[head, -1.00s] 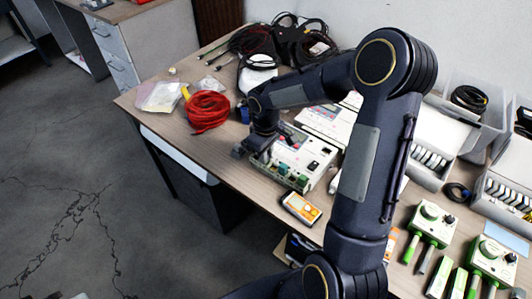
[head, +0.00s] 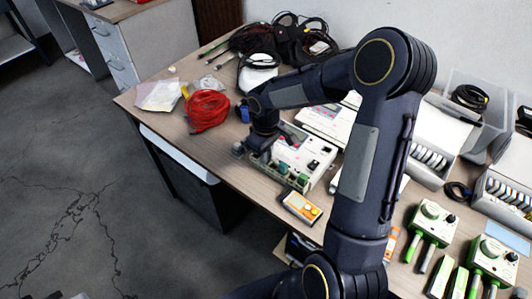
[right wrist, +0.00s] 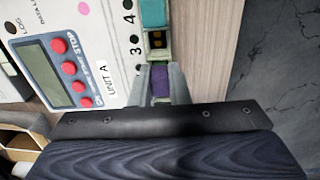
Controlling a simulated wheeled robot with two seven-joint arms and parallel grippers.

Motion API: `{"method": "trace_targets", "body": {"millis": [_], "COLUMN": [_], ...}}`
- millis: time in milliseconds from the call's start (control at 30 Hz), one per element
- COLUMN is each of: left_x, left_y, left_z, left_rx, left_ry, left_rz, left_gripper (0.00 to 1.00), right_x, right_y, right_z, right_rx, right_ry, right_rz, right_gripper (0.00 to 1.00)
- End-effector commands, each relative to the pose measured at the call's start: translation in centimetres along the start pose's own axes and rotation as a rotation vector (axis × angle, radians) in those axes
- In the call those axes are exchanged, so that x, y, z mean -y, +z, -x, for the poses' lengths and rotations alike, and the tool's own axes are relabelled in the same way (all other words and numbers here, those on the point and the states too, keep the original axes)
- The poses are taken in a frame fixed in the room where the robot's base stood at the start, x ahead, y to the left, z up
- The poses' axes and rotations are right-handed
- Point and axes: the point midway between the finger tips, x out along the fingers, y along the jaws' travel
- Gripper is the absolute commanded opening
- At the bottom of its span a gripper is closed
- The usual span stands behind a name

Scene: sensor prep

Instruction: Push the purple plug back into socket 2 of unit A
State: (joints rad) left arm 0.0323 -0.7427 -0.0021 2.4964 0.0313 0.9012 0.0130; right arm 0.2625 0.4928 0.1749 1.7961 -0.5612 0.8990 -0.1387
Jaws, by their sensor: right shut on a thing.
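Unit A (head: 315,151) is a pale box on the table, with a row of sockets along its front edge. In the right wrist view its face shows a grey display (right wrist: 40,78), red buttons and a "UNIT A" label. My right gripper (head: 255,155) is over the unit's left front end. In the right wrist view its fingers (right wrist: 161,88) are shut on the purple plug (right wrist: 160,80), in line with the socket row. A dark socket with yellowish contacts (right wrist: 157,40) is beside it, near the 3, then a teal plug (right wrist: 153,12). How deep the purple plug sits is hidden. My left gripper is out of view.
An orange meter (head: 301,207) lies near the table's front edge. Black cables (head: 290,40) are behind. Green testers (head: 432,222) and bins stand right.

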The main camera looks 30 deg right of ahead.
Motion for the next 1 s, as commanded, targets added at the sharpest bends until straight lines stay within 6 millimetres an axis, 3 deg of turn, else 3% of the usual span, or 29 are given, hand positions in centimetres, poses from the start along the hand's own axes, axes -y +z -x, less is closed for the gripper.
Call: {"method": "trace_targets", "body": {"millis": [333,367,533,733,800,1000], "left_x": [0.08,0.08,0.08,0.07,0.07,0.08], "left_y": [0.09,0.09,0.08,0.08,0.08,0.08], "left_z": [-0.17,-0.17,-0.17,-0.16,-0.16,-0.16], "left_rx": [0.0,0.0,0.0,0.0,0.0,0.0], "left_ry": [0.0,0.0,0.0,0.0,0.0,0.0], "left_rz": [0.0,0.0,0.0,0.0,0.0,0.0], "left_gripper": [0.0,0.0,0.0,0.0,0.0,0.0], "right_x": [0.02,0.02,0.01,0.0,0.0,0.0], "right_y": [0.07,0.07,0.05,0.03,0.02,0.01], "right_z": [-0.29,-0.29,-0.27,-0.25,-0.25,-0.23], "right_rx": [0.002,0.002,0.002,0.001,0.001,0.0], "right_ry": [-0.001,-0.001,-0.001,0.0,0.0,0.0], "right_rz": [0.0,0.0,0.0,0.0,0.0,0.0], "right_gripper": [0.0,0.18,0.4,0.41,0.48,0.48]}}
